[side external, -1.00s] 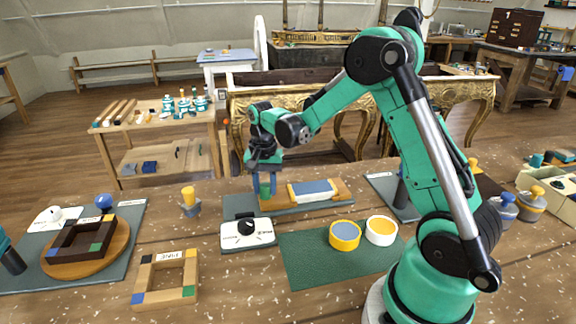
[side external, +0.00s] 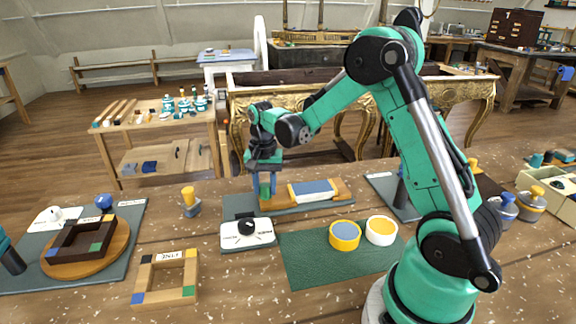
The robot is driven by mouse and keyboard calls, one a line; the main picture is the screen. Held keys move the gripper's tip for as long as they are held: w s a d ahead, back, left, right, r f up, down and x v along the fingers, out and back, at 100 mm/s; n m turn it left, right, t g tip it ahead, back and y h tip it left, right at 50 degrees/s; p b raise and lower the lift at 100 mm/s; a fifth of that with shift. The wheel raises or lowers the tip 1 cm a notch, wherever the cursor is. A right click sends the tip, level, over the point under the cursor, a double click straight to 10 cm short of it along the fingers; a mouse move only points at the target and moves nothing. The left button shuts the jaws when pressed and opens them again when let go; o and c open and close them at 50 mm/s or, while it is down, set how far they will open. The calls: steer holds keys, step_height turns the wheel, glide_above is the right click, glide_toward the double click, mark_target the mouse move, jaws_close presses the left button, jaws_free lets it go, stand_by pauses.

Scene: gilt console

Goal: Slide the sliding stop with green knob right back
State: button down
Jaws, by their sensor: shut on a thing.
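The green knob (side external: 265,188) of the sliding stop stands at the left end of a wooden slide fixture (side external: 345,188). The fixture has a white and blue block (side external: 313,189) between its wooden parts and lies on a grey-blue mat. My gripper (side external: 264,186) points down over the knob, with its blue fingers shut on it. The fingers hide part of the knob, and the stop's body below is hard to make out.
A white box with a black dial (side external: 247,233) stands just in front of the fixture. A yellow-knobbed piece (side external: 190,202) stands to the left. A wooden frame (side external: 166,278) lies at the front left.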

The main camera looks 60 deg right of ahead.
steer(key=shift+w+a, duration=1.25)
steer(key=shift+w, duration=0.05)
steer(key=c, duration=0.5)
jaws_free()
steer(key=shift+c, duration=0.2)
steer(key=shift+r, duration=2.8)
